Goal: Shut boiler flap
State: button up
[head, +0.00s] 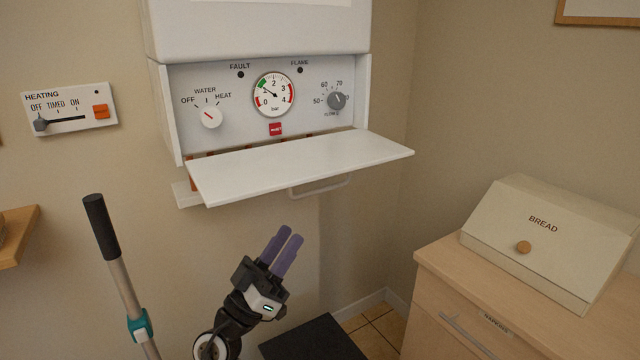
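The boiler flap (300,167) is a white panel hinged along the lower front of the boiler (260,30). It is open and sticks out nearly level, below the control panel. A pale bar handle (320,187) hangs under its front edge, right of the middle. My gripper (290,234) points up, below and in front of the flap, apart from it and left of the handle. Its two purple fingers stand side by side with a narrow gap between them, and nothing shows in it.
A heating control (70,110) is on the wall at left. A pole with a black grip (102,228) stands left of my arm. A wooden cabinet (450,285) with a bread box (550,235) stands at right. The space between my gripper and the flap looks clear.

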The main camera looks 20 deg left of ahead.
aim_at(320, 191)
jog(key=p+x, duration=0.5)
jog(key=x, duration=0.6)
jog(key=shift+r, duration=0.1)
grip_shut()
